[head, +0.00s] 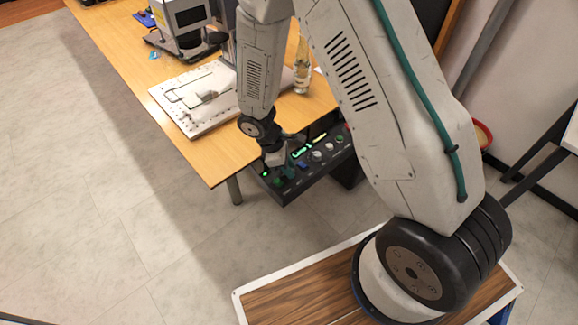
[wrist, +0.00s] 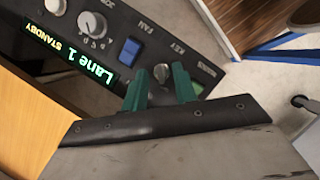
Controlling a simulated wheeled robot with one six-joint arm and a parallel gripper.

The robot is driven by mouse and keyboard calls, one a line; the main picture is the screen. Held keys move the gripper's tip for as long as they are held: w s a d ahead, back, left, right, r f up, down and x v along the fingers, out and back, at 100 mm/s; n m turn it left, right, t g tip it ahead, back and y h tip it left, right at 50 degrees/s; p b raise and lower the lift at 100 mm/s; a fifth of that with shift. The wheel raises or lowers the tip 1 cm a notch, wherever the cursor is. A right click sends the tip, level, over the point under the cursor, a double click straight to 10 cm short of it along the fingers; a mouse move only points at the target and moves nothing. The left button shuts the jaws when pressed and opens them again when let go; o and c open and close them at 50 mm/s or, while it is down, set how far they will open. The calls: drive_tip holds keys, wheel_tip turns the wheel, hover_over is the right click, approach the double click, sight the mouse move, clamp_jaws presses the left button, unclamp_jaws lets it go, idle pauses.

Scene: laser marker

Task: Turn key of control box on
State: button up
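The black control box (head: 310,167) hangs below the table's edge in the head view, with green lit displays and several knobs on its face. In the wrist view its panel (wrist: 125,30) shows a lit display (wrist: 72,60) reading "Lane 1 STANDBY", a blue switch (wrist: 129,51) under FAN, and the silver key (wrist: 161,73) at the label KEY. My gripper (wrist: 162,84) has two green fingers, spread apart, one on each side of the key. Whether they touch it cannot be told. In the head view my gripper (head: 281,171) is at the box's left part, partly hidden by my arm.
The wooden table (head: 130,70) carries a white perforated plate (head: 195,110), a glass bottle (head: 302,75) and a grey machine (head: 187,25). The table's edge lies close to my gripper. Open floor (head: 150,240) is left of the box.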

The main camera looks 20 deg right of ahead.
drive_tip(key=shift+f, duration=0.1)
clamp_jaws()
drive_tip(key=shift+m, duration=0.3)
drive_tip(key=m, duration=0.1)
drive_tip(key=m+g+y, duration=0.1)
drive_tip(key=m, duration=0.1)
drive_tip(key=shift+w+d+m, duration=0.1)
drive_tip(key=shift+d+m, duration=0.05)
drive_tip(key=shift+m, duration=0.15)
drive_tip(key=m+g+y, duration=0.1)
drive_tip(key=m, duration=0.2)
drive_tip(key=shift+m, duration=0.3)
drive_tip(key=m+y, duration=0.1)
drive_tip(key=m, duration=0.1)
drive_tip(key=m+y, duration=0.1)
drive_tip(key=m, duration=0.2)
drive_tip(key=shift+d+g, duration=0.2)
drive_tip(key=shift+g, duration=0.1)
drive_tip(key=shift+d+m+y, duration=0.1)
drive_tip(key=shift+m+y, duration=0.9)
drive_tip(key=shift+m, duration=1.5)
drive_tip(key=shift+t, duration=0.4)
